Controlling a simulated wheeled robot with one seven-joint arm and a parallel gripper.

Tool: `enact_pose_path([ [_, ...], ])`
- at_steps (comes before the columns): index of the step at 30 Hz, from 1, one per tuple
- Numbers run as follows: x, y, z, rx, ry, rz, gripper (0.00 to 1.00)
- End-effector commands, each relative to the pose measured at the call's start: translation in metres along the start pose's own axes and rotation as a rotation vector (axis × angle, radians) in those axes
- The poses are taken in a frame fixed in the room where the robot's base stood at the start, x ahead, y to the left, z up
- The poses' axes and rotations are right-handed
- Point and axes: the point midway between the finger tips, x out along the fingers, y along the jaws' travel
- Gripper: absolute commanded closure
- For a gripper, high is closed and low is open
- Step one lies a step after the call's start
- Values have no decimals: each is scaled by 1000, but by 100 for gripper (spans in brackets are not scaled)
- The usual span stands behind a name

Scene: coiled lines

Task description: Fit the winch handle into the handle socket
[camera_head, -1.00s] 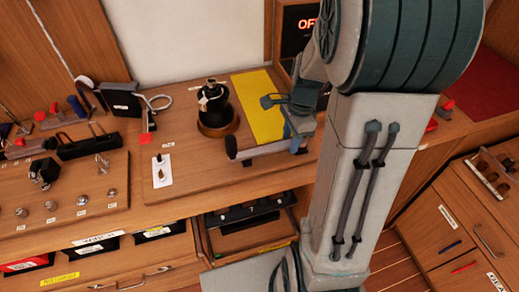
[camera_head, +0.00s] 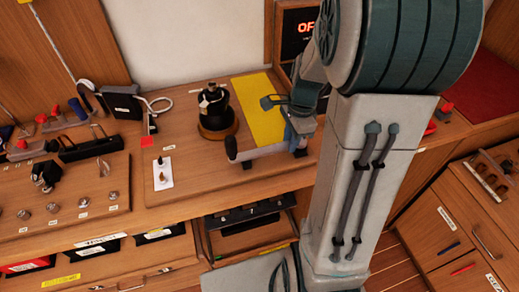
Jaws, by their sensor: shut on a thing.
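The winch handle (camera_head: 262,151) is a pale bar with a dark upright grip at its left end. It lies roughly level in front of the winch. My gripper (camera_head: 297,142) is shut on its right end; the fingertips are small and partly hidden. The black winch (camera_head: 215,112) stands upright on a round brown base on the wooden bench, behind and to the left of the handle. The handle is apart from the winch top. The handle socket is not clearly visible; the winch top is too small to make out.
A yellow mat (camera_head: 258,106) lies behind the handle. A fittings board (camera_head: 75,205) and a black box (camera_head: 122,101) stand further left. My arm hides the bench at the right.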

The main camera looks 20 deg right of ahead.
Motion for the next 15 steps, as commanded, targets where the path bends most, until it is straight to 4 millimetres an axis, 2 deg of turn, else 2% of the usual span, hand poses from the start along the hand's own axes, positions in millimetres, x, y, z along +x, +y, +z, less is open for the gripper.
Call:
enact_pose_path([
  [5,-5,0,1,0,0,-1,100],
  [15,-39,0,5,0,0,-1,100],
])
